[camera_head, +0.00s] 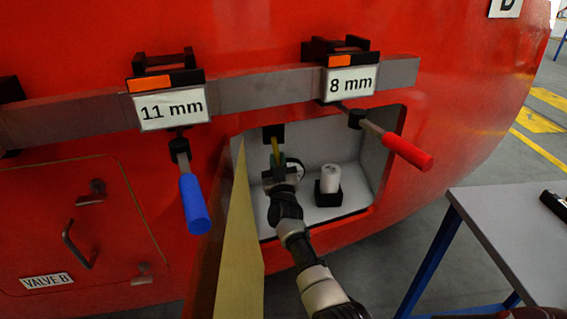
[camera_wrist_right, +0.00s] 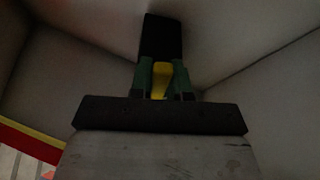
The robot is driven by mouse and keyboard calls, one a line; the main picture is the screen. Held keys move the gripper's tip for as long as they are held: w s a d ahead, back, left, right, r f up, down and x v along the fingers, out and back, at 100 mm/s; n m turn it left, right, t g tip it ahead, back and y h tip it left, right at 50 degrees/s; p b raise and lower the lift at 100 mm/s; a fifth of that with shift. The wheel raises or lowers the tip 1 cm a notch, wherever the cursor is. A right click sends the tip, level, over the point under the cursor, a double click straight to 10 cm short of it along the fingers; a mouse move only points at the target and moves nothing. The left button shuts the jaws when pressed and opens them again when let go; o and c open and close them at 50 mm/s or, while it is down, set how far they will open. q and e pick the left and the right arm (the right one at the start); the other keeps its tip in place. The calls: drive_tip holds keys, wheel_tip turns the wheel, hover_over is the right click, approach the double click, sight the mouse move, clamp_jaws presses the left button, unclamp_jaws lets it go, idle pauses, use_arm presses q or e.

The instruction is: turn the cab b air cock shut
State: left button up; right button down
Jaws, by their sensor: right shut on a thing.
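The air cock shows inside an open recess (camera_head: 345,150) in the red nosecone. It has a black mount (camera_head: 273,133) on the back wall and a yellow handle (camera_wrist_right: 160,78) pointing down from it. My right gripper (camera_head: 276,160) reaches into the recess from below. In the right wrist view its green fingers (camera_wrist_right: 161,82) stand on both sides of the yellow handle and are shut on it. The fingers hide part of the handle. My left gripper is in neither view.
A yellow-edged door panel (camera_head: 238,240) hangs open left of the recess. A white cylinder (camera_head: 330,178) stands in a black holder right of my gripper. Blue (camera_head: 194,203) and red (camera_head: 408,152) handled tools hang from the grey rail (camera_head: 265,92). A table (camera_head: 500,225) stands right.

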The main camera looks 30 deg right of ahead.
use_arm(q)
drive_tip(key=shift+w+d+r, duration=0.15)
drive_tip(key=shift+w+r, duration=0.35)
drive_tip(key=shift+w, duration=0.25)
use_arm(e)
drive_tip(key=shift+w+a+f+m+g+h, duration=0.15)
drive_tip(key=shift+a+m+h, duration=0.2)
drive_tip(key=shift+m, duration=0.4)
drive_tip(key=shift+w+a+f+m+g+h, duration=0.1)
drive_tip(key=shift+a+m+g+h, duration=0.2)
drive_tip(key=shift+m, duration=0.45)
drive_tip(key=shift+d, duration=0.1)
drive_tip(key=c, duration=1.1)
unclamp_jaws()
drive_tip(key=shift+r, duration=0.1)
